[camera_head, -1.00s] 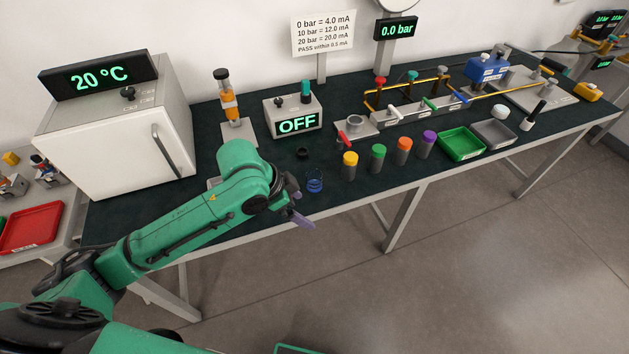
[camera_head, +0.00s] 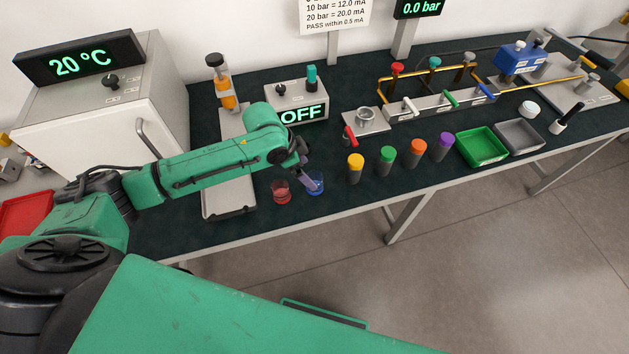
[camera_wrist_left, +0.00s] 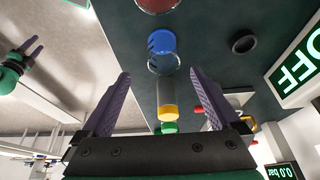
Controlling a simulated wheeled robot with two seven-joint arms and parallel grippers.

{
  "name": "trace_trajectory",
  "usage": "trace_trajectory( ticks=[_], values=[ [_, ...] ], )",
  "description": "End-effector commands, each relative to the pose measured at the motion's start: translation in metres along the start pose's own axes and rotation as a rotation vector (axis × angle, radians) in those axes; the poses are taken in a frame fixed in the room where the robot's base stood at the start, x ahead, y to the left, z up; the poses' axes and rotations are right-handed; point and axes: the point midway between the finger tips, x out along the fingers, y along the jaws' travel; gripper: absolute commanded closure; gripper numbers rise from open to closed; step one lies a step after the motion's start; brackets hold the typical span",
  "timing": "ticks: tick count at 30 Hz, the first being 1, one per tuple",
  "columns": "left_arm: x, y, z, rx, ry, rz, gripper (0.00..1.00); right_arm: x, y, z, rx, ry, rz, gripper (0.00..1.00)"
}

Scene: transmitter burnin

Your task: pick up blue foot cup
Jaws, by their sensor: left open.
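The blue foot cup (camera_head: 316,184) is a small clear cup with a blue base, standing on the dark bench mat near its front edge. It also shows in the left wrist view (camera_wrist_left: 162,48), beyond the open fingertips and between their lines. My left gripper (camera_head: 306,180) is right beside the cup in the head view; whether it touches is hard to tell. In the left wrist view its two purple fingers (camera_wrist_left: 160,82) are spread with nothing held between them. A red foot cup (camera_head: 281,192) stands just left of the blue one.
Several capped jars, the yellow one (camera_head: 355,168) nearest, stand to the right. A green tray (camera_head: 482,147) and a grey tray (camera_head: 519,137) lie farther right. The OFF box (camera_head: 297,101) stands behind. A white chamber (camera_head: 95,120) stands at left. A black ring (camera_wrist_left: 244,43) lies near the cups.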

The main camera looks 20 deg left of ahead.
Motion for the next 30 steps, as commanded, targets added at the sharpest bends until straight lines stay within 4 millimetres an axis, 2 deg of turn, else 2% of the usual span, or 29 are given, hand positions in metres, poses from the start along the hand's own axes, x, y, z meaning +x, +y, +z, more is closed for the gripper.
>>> trace_trajectory(
  ticks=[4, 8, 10, 13, 17, 18, 23, 24, 25, 30],
  values=[
    [0.017, 0.001, -0.001, 0.001, -0.001, 0.001, 0.03, -0.007, 0.001, -0.002, -0.001, 0.003, 0.001, 0.5],
    [0.041, 0.002, 0.0, 0.0, -0.002, 0.001, 0.03, -0.019, 0.005, -0.026, -0.001, 0.04, 0.006, 0.5],
    [0.055, 0.002, 0.001, 0.001, 0.0, 0.001, 0.03, -0.018, 0.006, -0.034, -0.002, 0.055, 0.008, 0.5],
    [0.063, 0.001, 0.002, 0.002, -0.001, -0.001, 0.03, -0.018, 0.006, -0.034, -0.001, 0.054, 0.008, 0.5],
    [0.063, 0.001, 0.002, 0.002, 0.0, -0.002, 0.03, -0.017, 0.005, -0.026, -0.001, 0.042, 0.006, 0.5],
    [0.063, 0.001, 0.002, 0.002, 0.0, -0.002, 0.07, -0.017, 0.004, -0.023, -0.001, 0.038, 0.006, 0.5],
    [0.062, 0.001, 0.002, 0.001, 0.0, -0.001, 0.68, -0.017, 0.003, -0.018, 0.0, 0.029, 0.004, 0.5],
    [0.062, 0.001, 0.002, 0.001, 0.0, -0.001, 0.84, -0.017, 0.003, -0.018, -0.001, 0.029, 0.004, 0.5],
    [0.062, 0.001, 0.002, 0.001, 0.0, -0.001, 0.93, -0.017, 0.003, -0.018, -0.001, 0.029, 0.004, 0.5],
    [0.062, 0.001, 0.002, 0.001, 0.0, -0.001, 0.93, -0.017, 0.003, -0.019, -0.001, 0.03, 0.004, 0.5]
  ],
)
